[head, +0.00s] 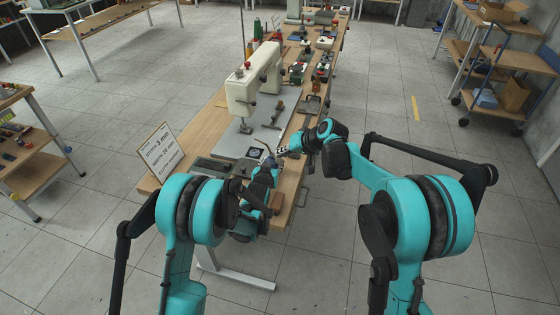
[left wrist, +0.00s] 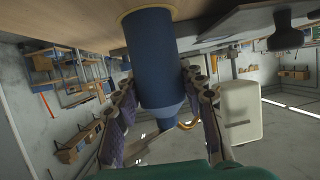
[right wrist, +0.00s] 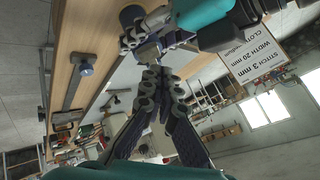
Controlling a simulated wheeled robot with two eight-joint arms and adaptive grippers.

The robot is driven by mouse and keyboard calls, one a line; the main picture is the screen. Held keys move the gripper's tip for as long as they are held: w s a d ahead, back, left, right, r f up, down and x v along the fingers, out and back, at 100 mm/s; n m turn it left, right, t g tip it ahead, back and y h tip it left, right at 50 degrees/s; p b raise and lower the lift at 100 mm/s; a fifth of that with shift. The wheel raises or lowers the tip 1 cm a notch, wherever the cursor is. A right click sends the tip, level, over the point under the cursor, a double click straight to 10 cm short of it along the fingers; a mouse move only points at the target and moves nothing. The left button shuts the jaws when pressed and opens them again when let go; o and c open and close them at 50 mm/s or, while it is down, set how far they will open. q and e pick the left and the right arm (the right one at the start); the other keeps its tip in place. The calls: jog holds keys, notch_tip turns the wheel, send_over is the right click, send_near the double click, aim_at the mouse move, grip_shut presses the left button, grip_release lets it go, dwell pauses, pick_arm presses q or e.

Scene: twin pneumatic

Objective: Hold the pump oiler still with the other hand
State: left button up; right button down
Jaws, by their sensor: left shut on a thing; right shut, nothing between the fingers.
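The pump oiler (left wrist: 155,62) is a dark blue cylinder with a tapered top and a curved brass spout (left wrist: 188,125). In the left wrist view, which is upside down, its base meets the wooden table. My left gripper (left wrist: 160,92) is shut around its body, one finger on each side. In the head view my left gripper (head: 268,165) largely hides the oiler. My right gripper (head: 283,152) is close beside it. In the right wrist view the right fingers (right wrist: 151,72) are shut and empty, with their tips close to the oiler's top; I cannot tell whether they touch.
A cream sewing machine (head: 252,85) stands beyond the grippers on the long wooden table (head: 210,122). A sign (head: 160,152) stands at the table's left edge. A brown block (head: 277,202) lies near the front edge. Several small tools and parts crowd the far end.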

aim_at(280, 161)
dwell(0.3)
jog(key=shift+f, duration=0.4)
jog(key=shift+s+f, duration=0.15)
jog(key=shift+f, duration=1.1)
dwell(1.4)
jog(key=shift+a+r, duration=0.15)
jog(key=shift+r, duration=0.45)
jog(key=shift+w+r, duration=0.2)
jog(key=shift+r, duration=0.8)
jog(key=shift+r, duration=0.1)
jog(key=shift+r, duration=2.4)
jog(key=shift+r, duration=0.1)
